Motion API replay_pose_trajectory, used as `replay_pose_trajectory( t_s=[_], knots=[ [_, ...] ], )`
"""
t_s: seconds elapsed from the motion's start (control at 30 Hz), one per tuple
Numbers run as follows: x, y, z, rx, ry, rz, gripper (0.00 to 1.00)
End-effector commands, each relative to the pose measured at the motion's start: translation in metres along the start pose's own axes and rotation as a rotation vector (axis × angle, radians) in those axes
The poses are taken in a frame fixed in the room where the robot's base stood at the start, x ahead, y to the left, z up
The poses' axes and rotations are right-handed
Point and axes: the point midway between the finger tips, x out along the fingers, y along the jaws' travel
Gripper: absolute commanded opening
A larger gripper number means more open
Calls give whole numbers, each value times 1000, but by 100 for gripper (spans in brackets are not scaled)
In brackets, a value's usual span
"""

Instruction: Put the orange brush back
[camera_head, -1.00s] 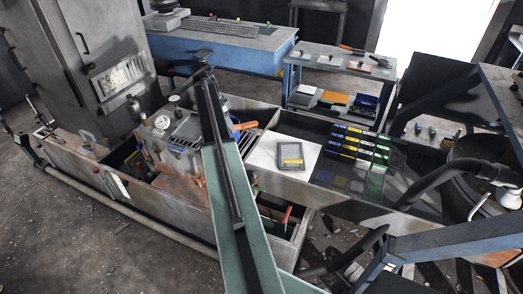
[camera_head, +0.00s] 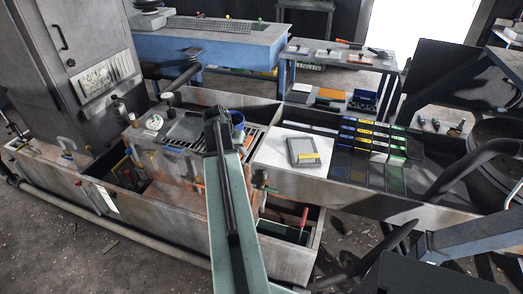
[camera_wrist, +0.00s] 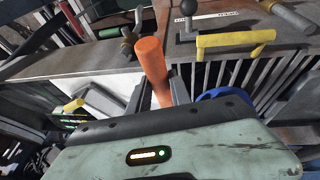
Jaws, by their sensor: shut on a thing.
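The orange brush shows as a thick orange cylinder, probably its handle (camera_wrist: 152,66), in the wrist view. My gripper (camera_wrist: 160,92) is shut on it, with a dark finger on each side. The brush's far end is hidden behind my wrist. In the head view, my arm covers the gripper and the brush, above the slotted machine top. A blue cup (camera_head: 238,118) stands just right of my arm's end. It also shows in the wrist view (camera_wrist: 214,94), right of the brush.
A yellow handle (camera_wrist: 236,40) and a grey slotted grate (camera_wrist: 250,72) lie close by in the wrist view. A white plate with a grey frame (camera_head: 303,150) lies right of my arm. A red-handled tool (camera_head: 304,218) stands in an open drawer below.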

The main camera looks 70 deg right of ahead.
Motion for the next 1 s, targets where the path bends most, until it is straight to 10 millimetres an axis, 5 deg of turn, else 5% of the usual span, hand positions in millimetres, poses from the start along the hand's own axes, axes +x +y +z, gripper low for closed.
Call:
replay_pose_trajectory(
  t_s=[0.1,0.3,0.63,0.8,1.0],
  knots=[
    [22,20,-31,7,-1,2,0],
    [42,44,-61,7,-1,2,0],
    [52,56,-76,8,-1,3,0],
    [85,49,-61,7,-1,2,0],
    [83,50,-62,8,-2,2,0]
  ],
)
